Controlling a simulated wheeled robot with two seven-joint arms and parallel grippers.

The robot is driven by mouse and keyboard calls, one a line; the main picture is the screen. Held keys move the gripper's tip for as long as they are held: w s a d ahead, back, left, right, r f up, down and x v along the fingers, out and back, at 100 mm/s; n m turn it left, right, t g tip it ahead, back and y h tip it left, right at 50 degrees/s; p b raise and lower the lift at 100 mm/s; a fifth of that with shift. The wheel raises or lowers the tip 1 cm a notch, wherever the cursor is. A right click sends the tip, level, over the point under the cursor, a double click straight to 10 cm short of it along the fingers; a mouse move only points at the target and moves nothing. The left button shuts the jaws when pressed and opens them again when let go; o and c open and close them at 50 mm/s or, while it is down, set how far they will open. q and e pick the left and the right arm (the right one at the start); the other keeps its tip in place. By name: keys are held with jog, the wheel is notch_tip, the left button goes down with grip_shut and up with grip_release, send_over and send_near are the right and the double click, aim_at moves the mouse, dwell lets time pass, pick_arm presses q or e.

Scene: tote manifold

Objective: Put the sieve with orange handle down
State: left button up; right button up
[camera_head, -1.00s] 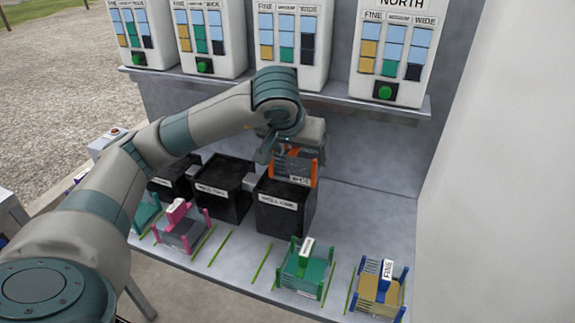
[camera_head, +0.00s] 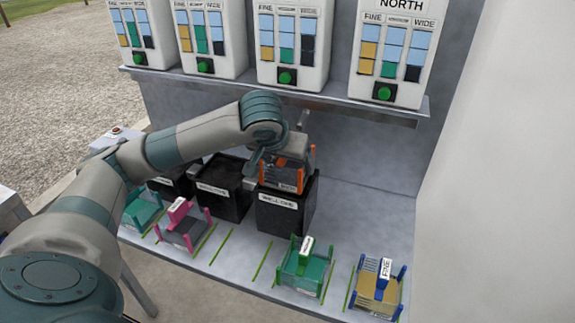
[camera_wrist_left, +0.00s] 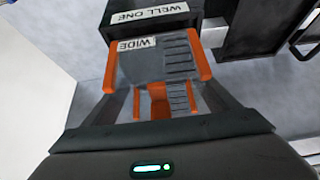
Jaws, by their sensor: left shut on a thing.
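The sieve with orange handle (camera_head: 283,178) is a grey box with orange posts, held at the top of the black bin labelled WELL ONE (camera_head: 277,214). My left gripper (camera_head: 288,160) is shut on it from above. In the left wrist view the sieve (camera_wrist_left: 158,55) shows a WIDE label between the fingers (camera_wrist_left: 155,105), and the WELL ONE label lies just beyond it. I cannot tell whether the sieve touches the bin's rim. My right gripper is not in view.
A green sieve (camera_head: 303,268), a blue sieve labelled FINE (camera_head: 379,288) and a pink sieve (camera_head: 183,227) stand along the table's front, with a free marked slot between pink and green. Another black bin (camera_head: 224,190) is left of WELL ONE. A shelf (camera_head: 350,103) with dispensers runs behind.

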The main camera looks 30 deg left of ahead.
pick_arm(q)
jog(key=shift+f, duration=0.8)
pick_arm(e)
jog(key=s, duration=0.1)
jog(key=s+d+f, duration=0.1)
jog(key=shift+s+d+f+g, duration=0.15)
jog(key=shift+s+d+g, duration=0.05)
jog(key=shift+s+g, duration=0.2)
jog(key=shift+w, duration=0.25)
pick_arm(q)
jog(key=shift+f, duration=0.1)
jog(key=o, duration=1.2)
jog(key=shift+c, duration=0.2)
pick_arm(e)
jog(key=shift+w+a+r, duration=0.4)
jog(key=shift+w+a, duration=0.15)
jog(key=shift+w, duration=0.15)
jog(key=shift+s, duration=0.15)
